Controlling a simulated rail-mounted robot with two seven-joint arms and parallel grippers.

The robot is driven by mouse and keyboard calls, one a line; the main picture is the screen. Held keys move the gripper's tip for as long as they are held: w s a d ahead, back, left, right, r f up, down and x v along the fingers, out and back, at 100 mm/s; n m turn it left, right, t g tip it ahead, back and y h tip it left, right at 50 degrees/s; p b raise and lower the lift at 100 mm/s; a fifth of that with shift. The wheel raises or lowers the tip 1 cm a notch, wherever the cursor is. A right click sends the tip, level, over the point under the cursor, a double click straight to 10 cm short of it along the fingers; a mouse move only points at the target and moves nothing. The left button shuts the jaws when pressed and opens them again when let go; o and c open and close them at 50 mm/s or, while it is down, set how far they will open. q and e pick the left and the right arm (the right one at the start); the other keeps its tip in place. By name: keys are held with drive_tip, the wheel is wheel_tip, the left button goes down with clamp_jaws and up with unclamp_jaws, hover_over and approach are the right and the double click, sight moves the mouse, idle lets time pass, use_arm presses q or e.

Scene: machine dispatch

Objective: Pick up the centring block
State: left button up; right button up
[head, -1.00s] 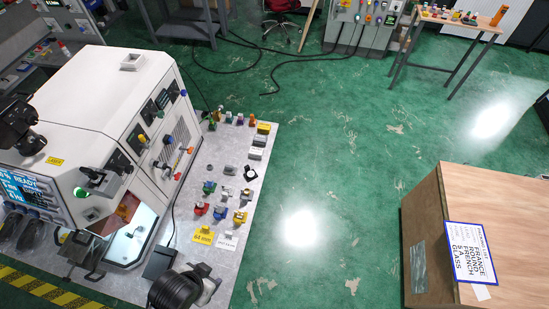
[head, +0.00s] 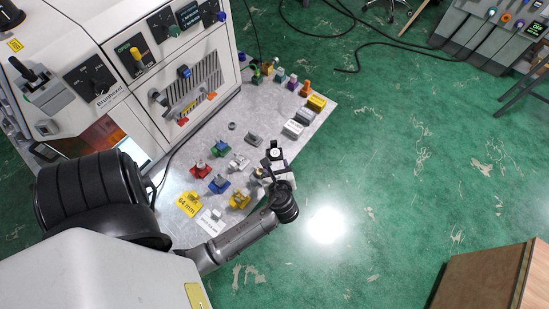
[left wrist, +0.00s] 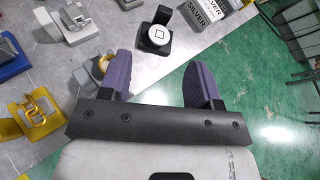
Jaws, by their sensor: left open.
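A black block with a white round top marked with a square (left wrist: 154,36) stands just beyond my left gripper (left wrist: 159,78) in the left wrist view. It also shows in the head view (head: 275,152), near the bench's right edge. My left gripper (head: 271,170) is open, its two purple fingers apart with nothing between them. A grey block with a brass-coloured part (left wrist: 95,72) is beside the left finger, partly hidden by it. My right gripper is not in view.
Silver boxes (head: 298,125) are farther back. The white machine (head: 130,60) rises at left.

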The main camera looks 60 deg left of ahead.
use_arm(q)
drive_tip(key=f+m, duration=0.1)
drive_tip(key=b, duration=0.2)
approach(274, 143)
drive_tip(key=shift+m+y, duration=0.3)
drive_tip(key=shift+m, duration=0.1)
drive_tip(key=x, duration=0.4)
drive_tip(key=shift+a+f, duration=0.15)
drive_tip(key=shift+f, duration=0.4)
drive_tip(key=shift+b+x, duration=0.4)
drive_tip(key=shift+x, duration=2.35)
drive_tip(key=shift+w+r, duration=0.1)
drive_tip(key=shift+r, duration=0.1)
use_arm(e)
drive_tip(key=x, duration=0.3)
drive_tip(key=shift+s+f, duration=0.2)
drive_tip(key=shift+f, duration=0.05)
use_arm(q)
clamp_jaws()
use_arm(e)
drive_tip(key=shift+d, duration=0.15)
